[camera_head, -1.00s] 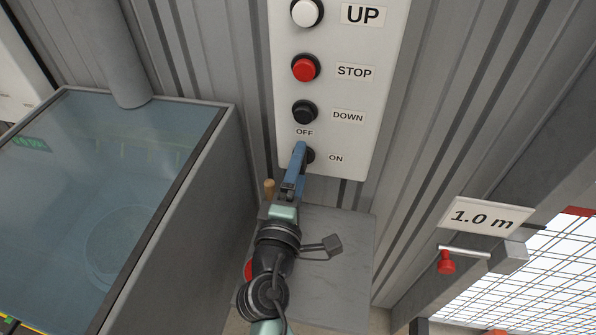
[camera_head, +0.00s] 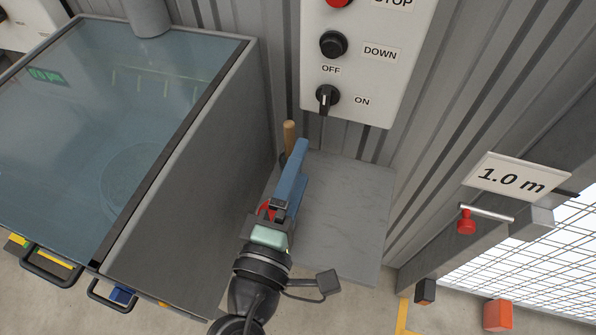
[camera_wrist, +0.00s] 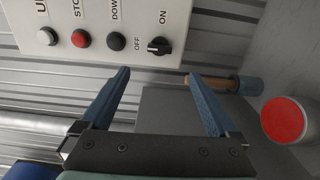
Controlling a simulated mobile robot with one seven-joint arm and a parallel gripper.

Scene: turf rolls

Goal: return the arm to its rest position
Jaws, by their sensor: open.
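My gripper (camera_head: 290,178) is open and empty, held in front of and above a small grey shelf (camera_head: 345,215). In the wrist view both blue fingers of my gripper (camera_wrist: 165,100) stand apart with nothing between them. The control panel (camera_head: 385,70) is on the corrugated wall beyond, apart from the fingers. Its black rotary switch (camera_head: 326,99) sits between the OFF and ON labels; the switch also shows in the wrist view (camera_wrist: 159,46).
A glass-topped grey cabinet (camera_head: 190,170) stands close on the left. A wooden-handled tool (camera_head: 290,133) and a red-topped object (camera_head: 265,210) are beside my gripper. A 1.0 m sign (camera_head: 516,177), a red knob (camera_head: 466,222) and a mesh gate (camera_head: 560,260) are at right.

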